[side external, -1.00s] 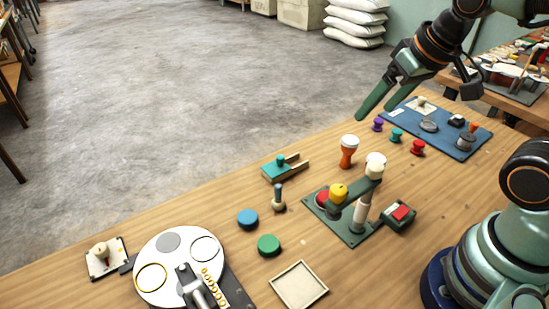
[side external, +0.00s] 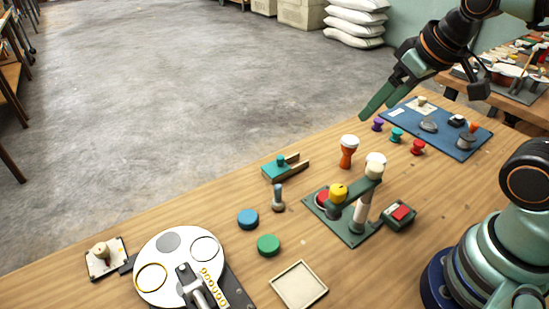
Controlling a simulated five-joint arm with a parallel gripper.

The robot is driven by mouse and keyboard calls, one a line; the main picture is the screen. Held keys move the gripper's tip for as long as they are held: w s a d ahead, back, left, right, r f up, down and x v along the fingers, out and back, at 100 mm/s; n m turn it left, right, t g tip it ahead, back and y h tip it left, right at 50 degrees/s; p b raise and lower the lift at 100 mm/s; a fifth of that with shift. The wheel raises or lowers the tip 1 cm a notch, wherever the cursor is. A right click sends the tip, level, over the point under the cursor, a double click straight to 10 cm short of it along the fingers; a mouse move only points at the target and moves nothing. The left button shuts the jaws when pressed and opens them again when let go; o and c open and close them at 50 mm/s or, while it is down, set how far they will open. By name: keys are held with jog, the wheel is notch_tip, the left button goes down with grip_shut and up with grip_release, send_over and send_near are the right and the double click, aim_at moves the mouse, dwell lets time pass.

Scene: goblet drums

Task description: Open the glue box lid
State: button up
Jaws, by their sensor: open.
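A small wooden box with a teal top and a teal knob (side external: 281,164) lies on the bench left of centre; it looks like the glue box. Its top covers the left part, while a wooden strip sticks out to the right. I cannot tell how the lid is seated. My gripper (side external: 375,110) is open, with green fingers pointing down and left, above the bench's far edge. It is well up and right of the box, apart from it, with nothing seen between the fingers.
An orange goblet drum (side external: 347,157) stands right of the box, and a peg (side external: 278,197) stands in front. A green press station (side external: 350,235) is nearer. A blue mat (side external: 465,150) with small parts lies at right. A white turntable (side external: 165,250) is front left.

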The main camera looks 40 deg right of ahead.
jog(key=c, duration=0.4)
jog(key=m+g, duration=0.6)
jog(key=m, duration=0.3)
send_over(281, 156)
notch_tip(281, 156, down, 9)
notch_tip(281, 156, down, 12)
jog(key=shift+a+r, duration=0.1)
jog(key=shift+c, duration=0.5)
grip_shut()
